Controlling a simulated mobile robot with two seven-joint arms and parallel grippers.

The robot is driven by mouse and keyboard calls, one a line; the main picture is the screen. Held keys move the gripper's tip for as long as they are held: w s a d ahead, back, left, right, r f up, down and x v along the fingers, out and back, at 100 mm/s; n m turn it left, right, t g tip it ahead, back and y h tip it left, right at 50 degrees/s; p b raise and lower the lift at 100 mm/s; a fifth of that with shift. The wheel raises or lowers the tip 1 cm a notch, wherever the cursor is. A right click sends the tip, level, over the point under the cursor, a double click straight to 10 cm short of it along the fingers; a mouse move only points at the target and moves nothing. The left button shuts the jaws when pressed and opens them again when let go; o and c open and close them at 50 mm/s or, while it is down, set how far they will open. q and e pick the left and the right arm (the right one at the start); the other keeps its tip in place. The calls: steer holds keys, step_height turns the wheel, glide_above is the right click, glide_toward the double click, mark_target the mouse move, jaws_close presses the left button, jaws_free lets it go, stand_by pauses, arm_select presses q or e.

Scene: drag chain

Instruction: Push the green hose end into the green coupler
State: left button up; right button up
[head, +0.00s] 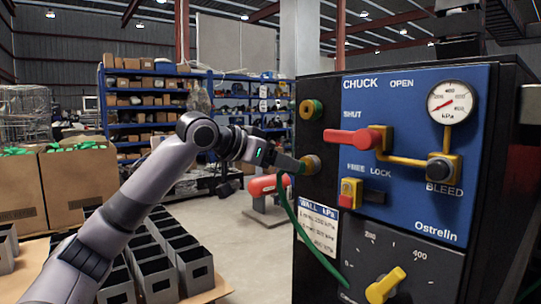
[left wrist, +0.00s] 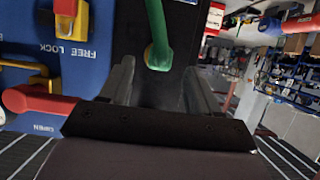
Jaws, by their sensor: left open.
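The green hose (head: 312,238) hangs along the side of the dark cabinet. Its upper end bends in beside the tip of my left gripper (head: 299,166). In the left wrist view, my left gripper (left wrist: 158,72) is open, and the hose (left wrist: 156,30) passes to a bend between its two fingers, apparently not clamped. A green-ringed coupler (head: 311,110) sits on the cabinet's side above the gripper. A second, yellowish fitting (head: 313,163) is right by the fingertips. I cannot tell whether the hose end is seated in it. My right gripper is not in view.
Cardboard boxes (head: 78,185) stand at the left.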

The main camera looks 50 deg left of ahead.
arm_select(q)
steer(key=shift+x, duration=1.8)
jaws_close()
